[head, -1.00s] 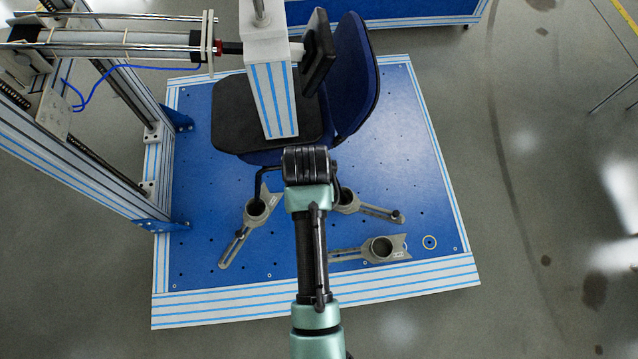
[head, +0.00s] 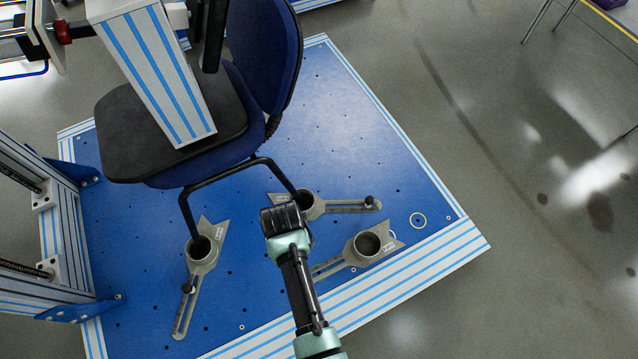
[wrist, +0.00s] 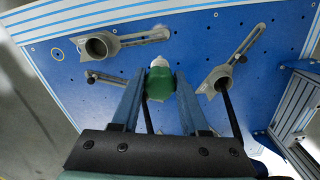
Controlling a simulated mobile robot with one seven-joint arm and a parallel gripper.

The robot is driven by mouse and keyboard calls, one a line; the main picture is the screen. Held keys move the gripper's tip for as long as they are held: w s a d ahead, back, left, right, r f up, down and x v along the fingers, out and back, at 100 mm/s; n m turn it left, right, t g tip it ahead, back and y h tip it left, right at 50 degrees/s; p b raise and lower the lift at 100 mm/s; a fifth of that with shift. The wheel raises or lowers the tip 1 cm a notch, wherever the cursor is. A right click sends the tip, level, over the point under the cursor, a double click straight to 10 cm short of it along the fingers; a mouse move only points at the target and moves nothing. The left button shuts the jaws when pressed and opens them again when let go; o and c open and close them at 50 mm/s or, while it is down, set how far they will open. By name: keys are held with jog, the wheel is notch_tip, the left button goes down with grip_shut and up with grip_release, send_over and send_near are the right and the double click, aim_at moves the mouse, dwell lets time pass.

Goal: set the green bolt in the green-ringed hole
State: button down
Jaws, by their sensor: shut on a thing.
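My gripper (wrist: 160,78) is shut on a green bolt (wrist: 160,86) with a pale tip, seen between the fingers in the wrist view. The bolt is above the blue plate, apart from it as far as I can see. In the head view my gripper's black body (head: 284,217) is over the plate beside the clamps, and it hides the bolt. A ringed hole (head: 418,220) is near the plate's right corner; its ring looks yellowish, not clearly green. The same ring shows at upper left in the wrist view (wrist: 57,54), away from the bolt.
A loose grey clamp (head: 366,246) lies between my gripper and the ringed hole. Two other clamps (head: 202,251) (head: 316,205) sit at legs of the chair (head: 170,120). A striped press block (head: 160,75) stands over the seat. The plate around the ring is clear.

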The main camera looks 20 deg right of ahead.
jog(key=w+d+f+m+b, duration=0.1)
jog(key=d+f+b, duration=0.1)
jog(key=f+b, duration=0.8)
jog(key=w+d+f+m+b, duration=0.1)
jog(key=d+f+b, duration=0.2)
jog(key=f+b, duration=0.8)
jog(key=w+d+f+m+b, duration=0.1)
jog(key=d+f+b, duration=0.2)
jog(key=f+b, duration=0.8)
jog(key=shift+b, duration=0.35)
jog(key=shift+r+p, duration=0.1)
jog(key=shift+p, duration=0.35)
notch_tip(320, 180, down, 6)
jog(key=b, duration=0.4)
jog(key=shift+p, duration=0.65)
jog(key=shift+f+b, duration=2.05)
jog(key=shift+f, duration=0.55)
jog(key=shift+c, duration=1.7)
grip_release()
jog(key=shift+s, duration=0.1)
